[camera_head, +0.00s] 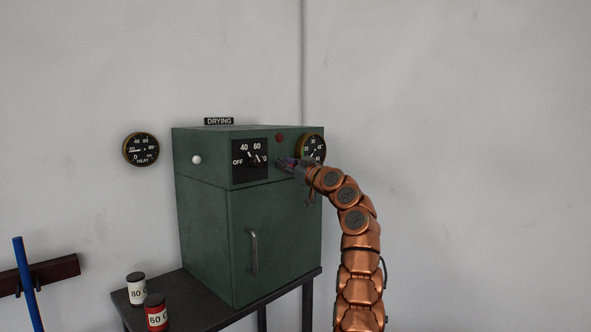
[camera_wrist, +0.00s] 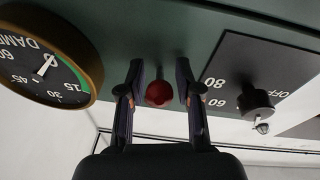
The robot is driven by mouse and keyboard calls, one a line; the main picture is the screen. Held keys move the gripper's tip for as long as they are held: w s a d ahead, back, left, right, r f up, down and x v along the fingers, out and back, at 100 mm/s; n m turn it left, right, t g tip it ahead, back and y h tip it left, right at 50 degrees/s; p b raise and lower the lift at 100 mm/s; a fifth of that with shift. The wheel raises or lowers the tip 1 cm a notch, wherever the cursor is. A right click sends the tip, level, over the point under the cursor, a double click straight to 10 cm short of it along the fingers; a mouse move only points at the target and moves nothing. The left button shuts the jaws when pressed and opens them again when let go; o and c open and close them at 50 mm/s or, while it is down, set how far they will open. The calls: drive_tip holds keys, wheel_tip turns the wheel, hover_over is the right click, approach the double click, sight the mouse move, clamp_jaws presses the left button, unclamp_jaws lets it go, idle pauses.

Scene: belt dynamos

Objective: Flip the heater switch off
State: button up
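The green drying cabinet (camera_head: 275,235) stands on a dark table. In the wrist view, a red ball tip (camera_wrist: 159,93) on a short dark stem, apparently the heater switch, sits between my gripper's fingers (camera_wrist: 159,95). The fingers are open, one on each side, with a visible gap to the ball. In the head view, my gripper (camera_head: 285,163) is at the upper front of the cabinet, right of the dial panel. A dark red round spot (camera_head: 279,137) shows just above it; I cannot tell whether it is the switch tip or a lamp. The switch's base is hidden there.
A black dial panel (camera_head: 239,176) with a knob is left of my gripper, and a round gauge (camera_head: 313,148) is close on its right. A HEAT gauge (camera_head: 141,149) hangs on the wall. Two cans stand on the table's front left. Space right of my arm is clear.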

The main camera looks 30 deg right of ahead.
drive_tip(key=v, duration=1.2)
idle(0.8)
drive_tip(key=shift+w+f, duration=0.1)
idle(0.4)
